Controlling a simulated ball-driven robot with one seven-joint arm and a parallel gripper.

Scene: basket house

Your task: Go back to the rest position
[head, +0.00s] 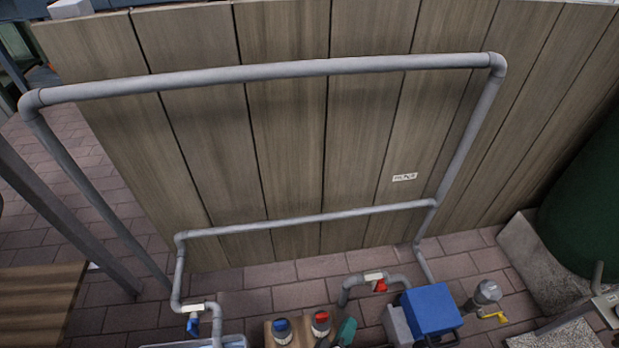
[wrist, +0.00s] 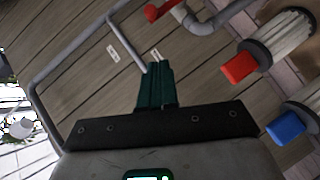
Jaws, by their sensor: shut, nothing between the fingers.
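My gripper (wrist: 156,68) shows in the wrist view as two dark green fingers pressed together, shut with nothing between them. The fingers point toward the plank wall and grey pipes. In the head view a teal tip (head: 345,330) at the bottom edge, just right of the red-capped fitting, looks like my gripper; the rest of it is out of frame. The rest position itself is not marked in either view.
A grey pipe frame (head: 270,70) stands before the wooden wall (head: 290,140). Blue (head: 282,326) and red (head: 320,318) capped fittings, a blue box (head: 432,308) and a red-handled valve (head: 380,286) stand low in front. A dark green tank (head: 590,200) is at right.

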